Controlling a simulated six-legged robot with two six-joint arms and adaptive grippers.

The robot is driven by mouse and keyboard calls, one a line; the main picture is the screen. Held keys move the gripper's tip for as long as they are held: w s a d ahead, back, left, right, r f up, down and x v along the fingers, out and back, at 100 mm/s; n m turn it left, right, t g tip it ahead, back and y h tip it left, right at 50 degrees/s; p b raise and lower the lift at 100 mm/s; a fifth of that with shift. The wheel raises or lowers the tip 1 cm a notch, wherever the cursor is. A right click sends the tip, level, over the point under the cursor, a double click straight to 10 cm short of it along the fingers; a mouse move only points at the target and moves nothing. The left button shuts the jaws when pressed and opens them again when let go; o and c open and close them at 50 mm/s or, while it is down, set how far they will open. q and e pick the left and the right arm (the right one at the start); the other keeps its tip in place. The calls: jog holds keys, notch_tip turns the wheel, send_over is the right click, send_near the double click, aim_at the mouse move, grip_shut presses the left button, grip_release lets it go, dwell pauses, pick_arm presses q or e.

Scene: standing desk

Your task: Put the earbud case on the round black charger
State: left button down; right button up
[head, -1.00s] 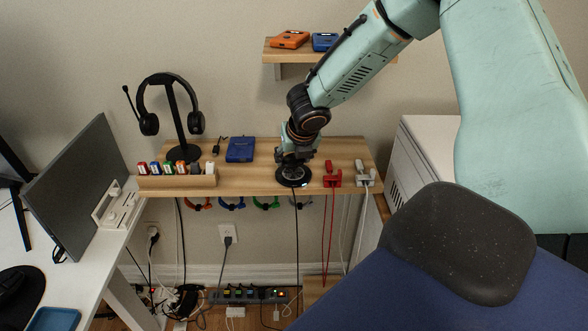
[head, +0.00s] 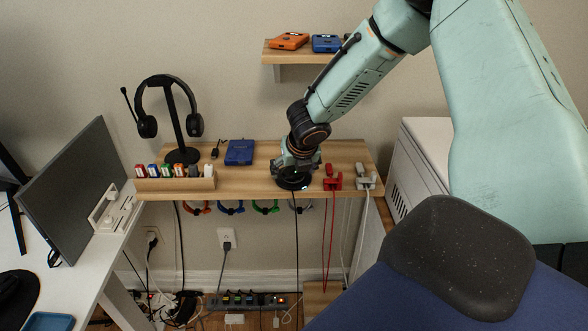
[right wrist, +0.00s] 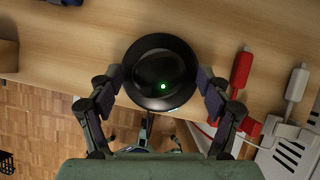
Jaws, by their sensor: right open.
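The round black charger (right wrist: 184,101) lies near the front edge of the wooden shelf. In the head view the charger (head: 293,186) is partly hidden under my right gripper. In the right wrist view a dark, glossy rounded shape (right wrist: 158,70), which looks like the earbud case, rests within the charger's rim. Its outline is hard to separate from the black charger. A small green light glows at its front. My right gripper (right wrist: 160,88) is open, with one finger on each side of the charger, and holds nothing that I can see. My left gripper is out of view.
A red plug piece (head: 332,178) and a white one (head: 365,177) stand close right of the charger. A blue box (head: 239,152), a headset stand (head: 182,156) and a wooden holder (head: 175,184) are to the left. A cable hangs below the charger.

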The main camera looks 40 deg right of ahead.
jog(key=shift+r, duration=0.1)
jog(key=shift+r, duration=0.2)
jog(key=p+v, duration=0.4)
jog(key=v, duration=0.8)
jog(key=b+x, duration=0.4)
jog(key=x, duration=0.8)
jog(key=shift+f, duration=0.4)
jog(key=shift+r+p, duration=0.45)
jog(key=shift+r, duration=0.4)
jog(key=shift+s+r, duration=0.1)
jog(key=shift+r, duration=0.05)
